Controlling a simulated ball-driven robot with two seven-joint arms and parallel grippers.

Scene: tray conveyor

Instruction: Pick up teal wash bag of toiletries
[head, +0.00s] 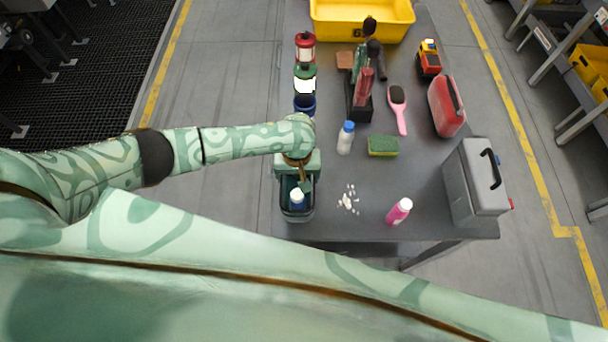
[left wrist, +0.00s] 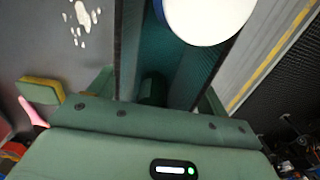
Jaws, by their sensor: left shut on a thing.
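The teal wash bag (head: 297,211) is at the near left corner of the grey table, with a white-capped bottle (head: 297,195) standing up out of it. My left gripper (head: 300,182) reaches down on the bag's far side and is shut on it. In the left wrist view the dark teal bag (left wrist: 182,65) fills the space ahead of the gripper, and a large white round cap (left wrist: 205,14) shows at the top. The fingertips are hidden by the bag. I cannot tell whether the bag touches the table. My right gripper is not in view.
Several bottles and canisters (head: 305,80) line the left edge behind my gripper. White pieces (head: 348,199), a pink bottle (head: 399,211), a white bottle (head: 345,138), a sponge (head: 383,145) and a grey toolbox (head: 474,180) lie to the right. A yellow bin (head: 362,30) stands at the far end.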

